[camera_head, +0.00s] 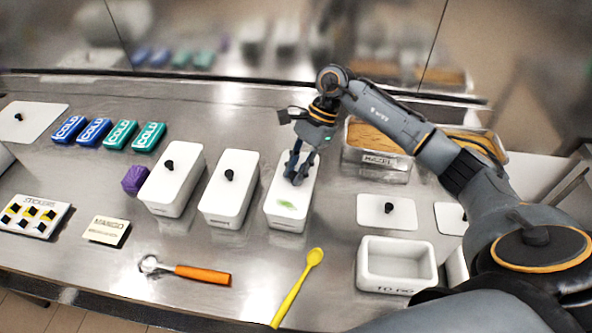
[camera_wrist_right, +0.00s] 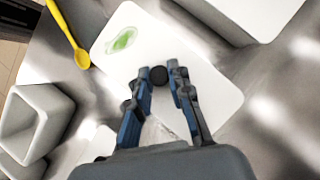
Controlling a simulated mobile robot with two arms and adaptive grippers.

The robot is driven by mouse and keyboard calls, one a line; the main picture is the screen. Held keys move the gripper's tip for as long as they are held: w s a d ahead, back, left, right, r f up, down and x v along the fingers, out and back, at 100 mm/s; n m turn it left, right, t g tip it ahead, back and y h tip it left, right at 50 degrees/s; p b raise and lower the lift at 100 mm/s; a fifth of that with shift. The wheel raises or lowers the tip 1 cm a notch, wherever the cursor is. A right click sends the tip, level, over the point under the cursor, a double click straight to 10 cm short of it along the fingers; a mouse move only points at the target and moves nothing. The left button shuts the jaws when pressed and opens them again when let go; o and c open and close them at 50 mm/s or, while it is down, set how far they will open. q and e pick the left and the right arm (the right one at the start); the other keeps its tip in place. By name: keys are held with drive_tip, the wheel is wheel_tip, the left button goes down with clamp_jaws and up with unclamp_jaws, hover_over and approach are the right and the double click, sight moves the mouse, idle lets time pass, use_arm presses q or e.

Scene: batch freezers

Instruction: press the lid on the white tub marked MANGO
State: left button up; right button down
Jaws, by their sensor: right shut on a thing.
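Three white tubs with black-knobbed lids stand in a row: a left tub (camera_head: 172,182), a middle tub (camera_head: 230,190) and a right tub (camera_head: 287,219). Their front markings are too small to read, so I cannot tell which is MANGO. My right gripper (camera_head: 296,174) is over the right tub, shut on the black knob (camera_wrist_right: 158,76) of its lid (camera_wrist_right: 205,80). This lid has a green smear. It lies over the tub, but I cannot tell whether it is fully seated. My left gripper is not in view.
A card (camera_head: 106,230) seemingly reading MANGO lies at front left, near a sticker tray (camera_head: 31,215). An orange-handled scoop (camera_head: 200,274) and yellow spoon (camera_head: 297,286) lie in front. Blue and teal COLD packs (camera_head: 120,135), spare lids (camera_head: 387,212) and an open white tub (camera_head: 397,290) flank the row.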

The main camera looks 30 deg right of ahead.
idle(0.3)
drive_tip(key=c, duration=0.7)
unclamp_jaws()
drive_tip(key=shift+o, duration=0.2)
drive_tip(key=shift+r+p, duration=1.25)
drive_tip(key=shift+r, duration=2.25)
drive_tip(key=shift+c, duration=0.2)
clamp_jaws()
